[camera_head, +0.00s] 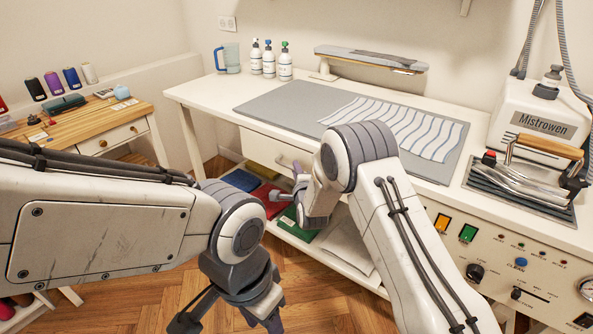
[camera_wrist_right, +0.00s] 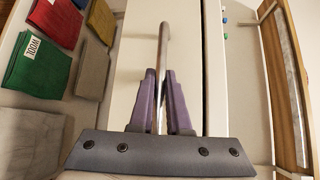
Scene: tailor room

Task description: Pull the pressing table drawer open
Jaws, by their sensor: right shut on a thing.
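The white pressing table (camera_head: 190,92) runs along the wall in the head view. Its white drawer front (camera_head: 262,148) sits below the tabletop, with a bar handle (camera_head: 283,161) partly hidden by my right arm. In the right wrist view, the purple fingers of my right gripper (camera_wrist_right: 162,100) are shut on the handle (camera_wrist_right: 163,45) from both sides. In the head view my right gripper (camera_head: 284,196) shows small, in front of the drawer. I cannot tell whether the drawer stands slightly out.
Folded red (camera_head: 272,196) and green cloths lie on the shelf below the drawer. A grey mat (camera_head: 265,104) with striped cloth (camera_head: 400,125) and a steam press (camera_head: 545,115) stand on top. A wooden side table (camera_head: 85,130) is at left. Wood floor is open in front.

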